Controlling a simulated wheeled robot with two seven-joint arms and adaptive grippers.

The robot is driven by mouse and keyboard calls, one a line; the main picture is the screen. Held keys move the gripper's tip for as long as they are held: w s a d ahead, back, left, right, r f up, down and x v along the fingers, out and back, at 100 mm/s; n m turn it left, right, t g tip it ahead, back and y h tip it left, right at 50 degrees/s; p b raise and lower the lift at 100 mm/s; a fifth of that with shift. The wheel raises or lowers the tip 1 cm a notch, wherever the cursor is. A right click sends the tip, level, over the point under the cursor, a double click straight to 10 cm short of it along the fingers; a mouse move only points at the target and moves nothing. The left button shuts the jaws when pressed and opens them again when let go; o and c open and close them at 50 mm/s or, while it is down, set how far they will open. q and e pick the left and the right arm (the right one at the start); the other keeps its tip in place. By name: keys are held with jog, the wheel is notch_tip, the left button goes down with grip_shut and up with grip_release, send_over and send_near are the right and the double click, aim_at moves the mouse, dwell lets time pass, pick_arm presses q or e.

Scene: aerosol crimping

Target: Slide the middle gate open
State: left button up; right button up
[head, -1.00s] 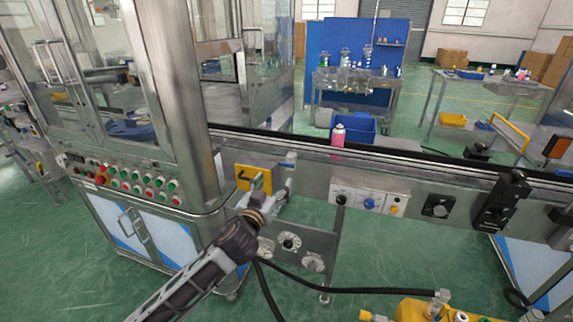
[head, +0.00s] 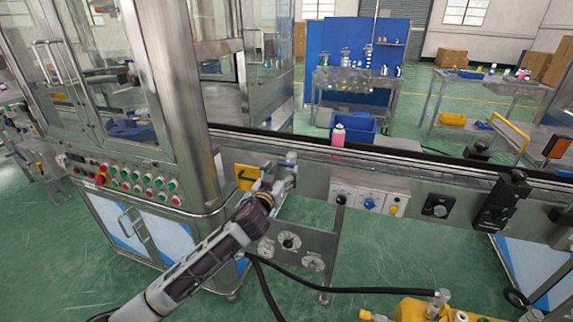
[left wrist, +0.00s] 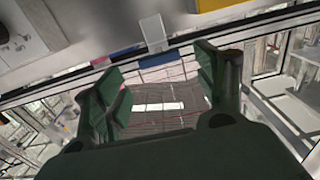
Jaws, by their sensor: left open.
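A small pale metal plate (head: 291,158) stands at the conveyor's front edge, just right of a yellow panel (head: 246,177) with a black mark. I cannot tell for sure that this plate is the middle gate. My right gripper is not in view.
A pink can (head: 338,136) stands on the conveyor (head: 400,165) to the right. A switch box (head: 369,202) and black fittings (head: 500,200) sit on its side. A steel cabinet with a button panel (head: 130,182) stands left. A black hose runs below.

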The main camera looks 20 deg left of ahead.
aim_at(286, 165)
pick_arm(q)
jog(key=shift+w, duration=2.9)
jog(key=c, duration=1.5)
jog(key=shift+o, duration=0.2)
jog(key=shift+s+d+f, duration=0.1)
jog(key=shift+s+f, duration=0.05)
jog(key=shift+s, duration=0.25)
jog(key=s, duration=0.3)
jog(key=shift+s, duration=1.3)
